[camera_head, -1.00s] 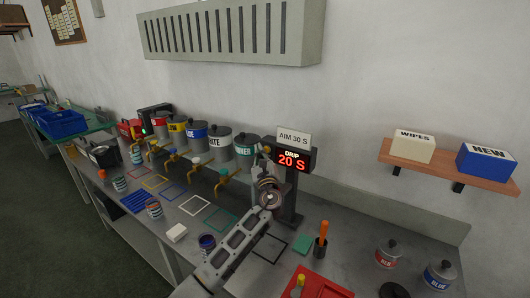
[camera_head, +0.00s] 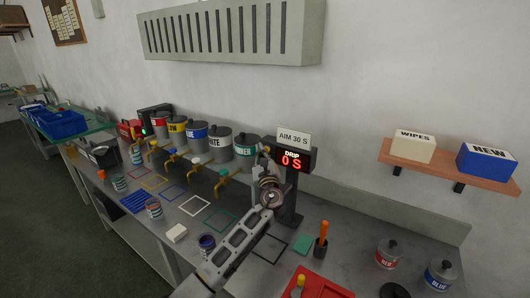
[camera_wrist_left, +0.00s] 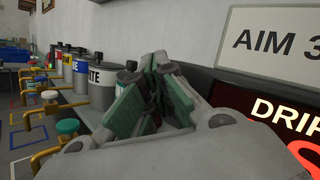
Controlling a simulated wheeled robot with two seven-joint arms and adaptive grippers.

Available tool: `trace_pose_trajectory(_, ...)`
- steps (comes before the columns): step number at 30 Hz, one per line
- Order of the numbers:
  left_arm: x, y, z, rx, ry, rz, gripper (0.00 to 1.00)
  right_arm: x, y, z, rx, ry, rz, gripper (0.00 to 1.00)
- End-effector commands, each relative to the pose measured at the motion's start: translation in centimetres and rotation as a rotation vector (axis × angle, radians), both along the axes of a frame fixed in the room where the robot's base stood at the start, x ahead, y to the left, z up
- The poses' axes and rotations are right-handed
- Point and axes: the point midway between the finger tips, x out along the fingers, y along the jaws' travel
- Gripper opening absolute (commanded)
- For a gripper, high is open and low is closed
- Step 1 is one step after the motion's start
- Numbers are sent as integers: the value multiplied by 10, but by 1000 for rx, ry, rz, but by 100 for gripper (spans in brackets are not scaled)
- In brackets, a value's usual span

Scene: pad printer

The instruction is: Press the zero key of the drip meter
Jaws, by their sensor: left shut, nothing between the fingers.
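The drip meter (camera_head: 292,160) stands on a dark post at the back of the bench, with a red display reading "0 S" and an "AIM 30 S" sign (camera_head: 293,138) above. In the left wrist view the display (camera_wrist_left: 270,120) fills the lower right, partly cut off. My left gripper (camera_head: 265,158) is shut and empty, its fingers just left of the meter's display. Its green finger pads (camera_wrist_left: 148,95) show close together in the left wrist view. The zero key is hidden, and I cannot tell whether the fingers touch it. My right gripper is not in view.
Several cans with brass taps (camera_head: 219,145) stand in a row left of the gripper. A red tray (camera_head: 318,285), a dark cup with an orange handle (camera_head: 322,240) and paint cans (camera_head: 440,275) are to the right. A shelf (camera_head: 450,166) holds boxes.

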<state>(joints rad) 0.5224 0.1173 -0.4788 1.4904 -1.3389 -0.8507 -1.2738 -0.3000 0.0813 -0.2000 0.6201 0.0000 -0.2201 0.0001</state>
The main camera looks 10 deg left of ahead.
Motion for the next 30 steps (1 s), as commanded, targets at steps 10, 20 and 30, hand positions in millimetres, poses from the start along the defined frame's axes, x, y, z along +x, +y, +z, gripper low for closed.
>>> trace_pose_trajectory(10,-8,3,0,1,1,0,0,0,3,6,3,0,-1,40)
trace_pose_trajectory(20,-17,6,0,0,0,0,0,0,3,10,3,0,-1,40)
trace_pose_trajectory(30,-17,6,0,0,0,0,0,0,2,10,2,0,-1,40)
